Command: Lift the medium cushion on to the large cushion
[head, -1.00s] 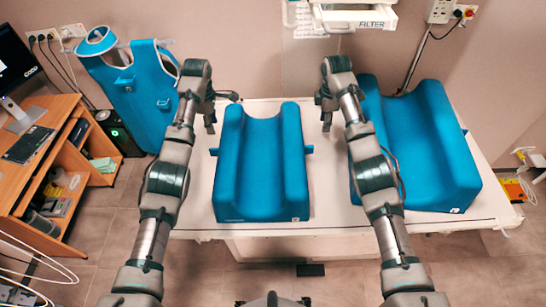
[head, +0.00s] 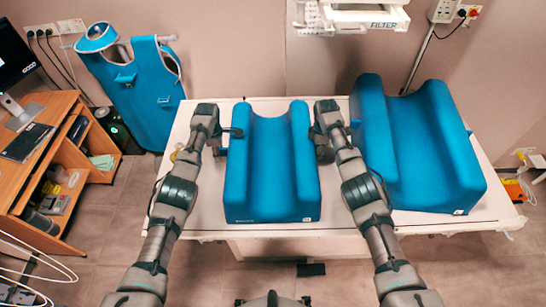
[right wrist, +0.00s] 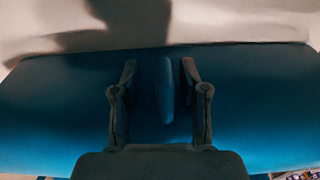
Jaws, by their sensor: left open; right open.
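The blue medium cushion (head: 272,165) lies on the white table, its trough facing up. The larger blue cushion (head: 425,150) lies to its right, apart from it. My left gripper (head: 226,142) is open at the medium cushion's left side. My right gripper (head: 322,146) is open at its right side, in the gap between the cushions. In the right wrist view, the open fingers of my right gripper (right wrist: 160,85) stand on either side of a blue side tab (right wrist: 165,95) on the medium cushion (right wrist: 255,100). The left side tab is hidden by my left gripper.
The white table (head: 375,222) is bare in front of the cushions. A white device marked FILTER (head: 365,18) hangs above the back edge. A blue apron (head: 135,90) stands at the left, beside a wooden desk (head: 60,150). A cable and orange box (head: 515,190) are at far right.

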